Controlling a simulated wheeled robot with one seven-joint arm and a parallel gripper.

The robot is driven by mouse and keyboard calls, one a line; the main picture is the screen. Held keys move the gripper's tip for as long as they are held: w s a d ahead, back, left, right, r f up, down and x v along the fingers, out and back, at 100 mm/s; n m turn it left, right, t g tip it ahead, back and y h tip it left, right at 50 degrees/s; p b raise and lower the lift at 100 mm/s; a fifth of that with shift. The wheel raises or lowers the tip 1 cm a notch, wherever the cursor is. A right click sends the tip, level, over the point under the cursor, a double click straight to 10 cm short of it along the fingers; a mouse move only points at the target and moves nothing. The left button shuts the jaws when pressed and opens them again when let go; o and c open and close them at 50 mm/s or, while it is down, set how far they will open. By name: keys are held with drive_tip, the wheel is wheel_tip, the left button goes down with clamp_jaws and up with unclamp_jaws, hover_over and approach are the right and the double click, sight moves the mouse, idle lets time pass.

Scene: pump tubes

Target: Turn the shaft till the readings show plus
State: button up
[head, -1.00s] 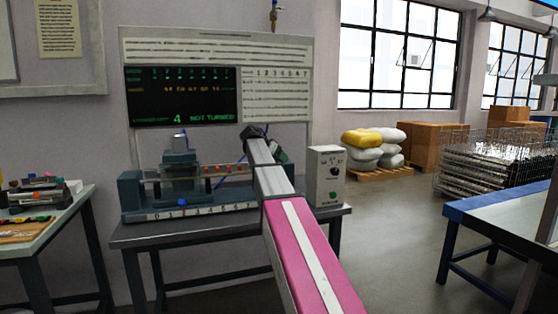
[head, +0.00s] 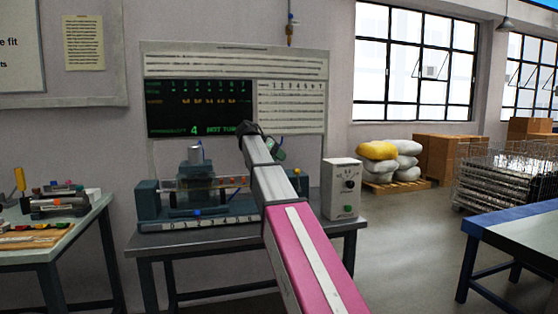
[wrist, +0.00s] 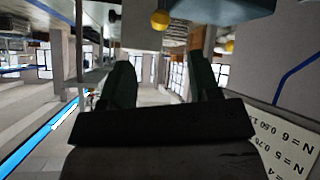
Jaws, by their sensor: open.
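The pump rig with the shaft (head: 205,182) sits on a dark table, with a numbered strip (head: 200,226) along its front. A dark readings screen (head: 200,107) on the wall board shows rows of small figures, a green "4" and green words partly hidden by my arm. Most figures are too small to read. My arm reaches across the right part of the rig. My gripper (wrist: 163,75) is open in the wrist view, with nothing between its fingers. In the head view its end is dark, beside the screen's lower right corner.
A white control box (head: 342,188) with a knob and green button stands at the table's right end. A side table (head: 60,240) with tools is at left. A blue-edged table (head: 515,235) is at right. The floor (head: 410,250) between is clear.

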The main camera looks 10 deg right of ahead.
sight(298, 179)
drive_tip(key=c, duration=0.4)
drive_tip(key=shift+d+f, duration=0.15)
drive_tip(key=shift+d, duration=0.15)
drive_tip(key=c, duration=0.5)
drive_tip(key=d+f+n+y, duration=0.1)
drive_tip(key=d+y, duration=0.1)
drive_tip(key=d, duration=0.1)
drive_tip(key=s+d+f+n+y, duration=0.1)
drive_tip(key=d+n+y, duration=0.1)
drive_tip(key=d, duration=0.2)
drive_tip(key=s+d+f+n+t+y, duration=0.1)
drive_tip(key=d+y, duration=0.1)
drive_tip(key=d, duration=0.1)
drive_tip(key=shift+s+d+f+n+y, duration=0.1)
drive_tip(key=shift+s+d+n+y, duration=0.1)
drive_tip(key=shift+s+n+y, duration=0.15)
clamp_jaws()
drive_tip(key=s+d+r+n+t+y, duration=0.4)
drive_tip(key=d+n+y, duration=0.1)
drive_tip(key=d+y, duration=0.25)
drive_tip(key=a+r+x, duration=0.1)
drive_tip(key=x, duration=1)
drive_tip(key=shift+w+a+h, duration=0.25)
drive_tip(key=shift+a+h, duration=0.15)
